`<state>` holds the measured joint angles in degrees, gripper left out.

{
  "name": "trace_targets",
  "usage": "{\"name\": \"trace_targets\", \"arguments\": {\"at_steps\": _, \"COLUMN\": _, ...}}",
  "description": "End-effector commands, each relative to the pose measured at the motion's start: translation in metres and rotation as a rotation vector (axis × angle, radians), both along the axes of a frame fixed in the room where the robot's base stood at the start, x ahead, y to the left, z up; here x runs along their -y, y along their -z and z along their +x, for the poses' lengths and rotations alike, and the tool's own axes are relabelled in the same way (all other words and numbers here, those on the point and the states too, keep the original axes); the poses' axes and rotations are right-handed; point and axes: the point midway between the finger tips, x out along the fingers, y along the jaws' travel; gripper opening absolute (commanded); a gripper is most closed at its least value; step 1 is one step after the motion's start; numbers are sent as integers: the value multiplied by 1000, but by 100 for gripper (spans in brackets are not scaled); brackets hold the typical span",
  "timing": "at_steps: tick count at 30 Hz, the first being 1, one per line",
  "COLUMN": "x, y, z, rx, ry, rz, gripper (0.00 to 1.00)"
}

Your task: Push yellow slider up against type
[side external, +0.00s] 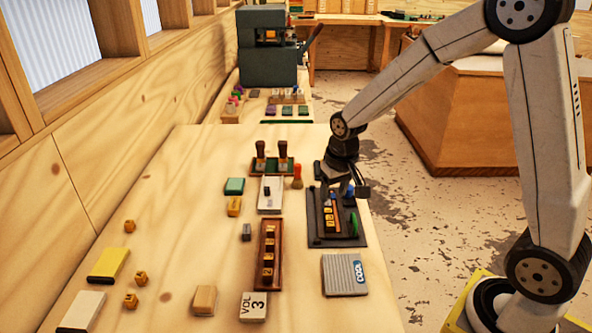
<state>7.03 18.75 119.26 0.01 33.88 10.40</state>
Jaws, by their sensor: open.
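A dark tray (356,241) lies near the right edge of the table, with a row of small orange type blocks (328,217) in it. Blue and green pieces show inside; the green piece (353,222) is at the tray's right. I cannot clearly pick out the yellow slider; it may be small or hidden by my gripper. My gripper (345,190) is open, pointing down over the far part of the tray, close to the type row. Whether it touches anything there is unclear.
A wooden rack (279,283) with letter blocks stands left of the tray. A ridged grey block (344,274) lies in front of it. A red-topped peg (297,176) and two dark-handled stamps (260,155) stand behind left. The table's left middle is mostly clear.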

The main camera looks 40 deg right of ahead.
Motion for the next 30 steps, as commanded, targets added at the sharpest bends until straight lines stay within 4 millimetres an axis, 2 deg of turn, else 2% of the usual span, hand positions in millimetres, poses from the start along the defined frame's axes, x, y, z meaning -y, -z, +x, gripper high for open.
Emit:
{"name": "trace_targets", "arguments": {"at_steps": 6, "x": 32, "y": 6, "z": 46, "rx": -37, "ry": 137, "rz": 16, "gripper": 60}}
{"name": "trace_targets", "arguments": {"at_steps": 16, "x": 85, "y": 23, "z": 99, "rx": -95, "ry": 339, "rz": 37, "gripper": 60}}
{"name": "trace_targets", "arguments": {"at_steps": 24, "x": 117, "y": 35, "z": 122, "rx": -128, "ry": 457, "rz": 49, "gripper": 60}}
{"name": "trace_targets", "arguments": {"at_steps": 30, "x": 124, "y": 37, "z": 126, "rx": -134, "ry": 482, "rz": 51, "gripper": 60}}
